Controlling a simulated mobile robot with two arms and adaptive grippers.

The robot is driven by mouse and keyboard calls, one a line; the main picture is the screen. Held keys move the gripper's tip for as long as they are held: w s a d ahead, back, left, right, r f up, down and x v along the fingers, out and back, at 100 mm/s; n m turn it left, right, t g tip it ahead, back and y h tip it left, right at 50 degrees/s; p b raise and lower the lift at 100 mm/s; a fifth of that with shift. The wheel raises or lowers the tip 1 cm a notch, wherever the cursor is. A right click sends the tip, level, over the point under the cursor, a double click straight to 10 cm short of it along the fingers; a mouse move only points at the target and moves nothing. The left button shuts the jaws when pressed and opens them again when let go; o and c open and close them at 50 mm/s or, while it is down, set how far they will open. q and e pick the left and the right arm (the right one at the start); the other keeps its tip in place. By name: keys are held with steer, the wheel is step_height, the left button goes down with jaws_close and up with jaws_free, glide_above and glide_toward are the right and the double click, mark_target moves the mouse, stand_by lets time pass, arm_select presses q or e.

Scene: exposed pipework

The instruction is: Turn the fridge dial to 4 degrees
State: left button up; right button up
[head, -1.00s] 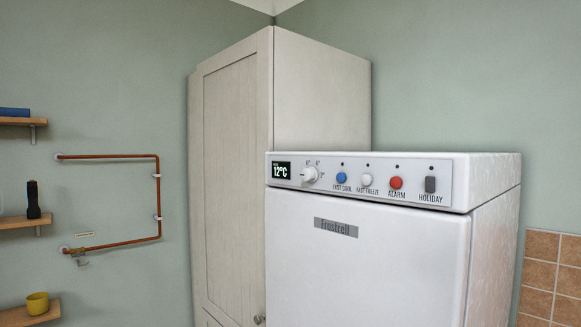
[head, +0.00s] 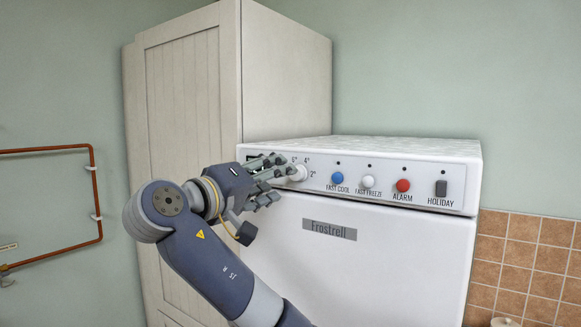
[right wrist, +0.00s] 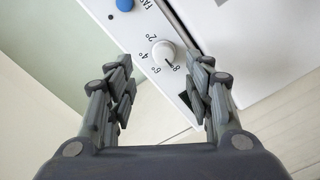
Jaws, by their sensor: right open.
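The white fridge (head: 330,260) has a control panel along its top front. Its white round dial (head: 299,173) sits near the panel's left end, with 2°, 4° and 6° marks around it. In the right wrist view the dial (right wrist: 163,52) shows a dark pointer line towards the 8 mark. My right gripper (head: 281,180) is open and empty, just left of the dial in the head view. In the right wrist view the dial lies beyond the gap between its fingertips (right wrist: 164,75). The display is mostly hidden behind the gripper. My left gripper is not in view.
A tall cabinet (head: 190,130) stands left of the fridge. A copper pipe (head: 97,190) runs on the left wall.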

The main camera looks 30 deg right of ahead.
mark_target(297, 174)
steer(key=p+x, duration=0.3)
steer(key=x, duration=0.4)
steer(key=shift+w, duration=0.35)
steer(key=shift+a+f, duration=0.1)
steer(key=shift+a, duration=0.1)
steer(key=shift+c, duration=1.1)
steer(key=c, duration=0.4)
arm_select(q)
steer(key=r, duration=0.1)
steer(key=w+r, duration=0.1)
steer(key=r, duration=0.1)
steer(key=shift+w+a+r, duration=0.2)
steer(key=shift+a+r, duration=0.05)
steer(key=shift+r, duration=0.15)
arm_select(e)
steer(key=c, duration=0.4)
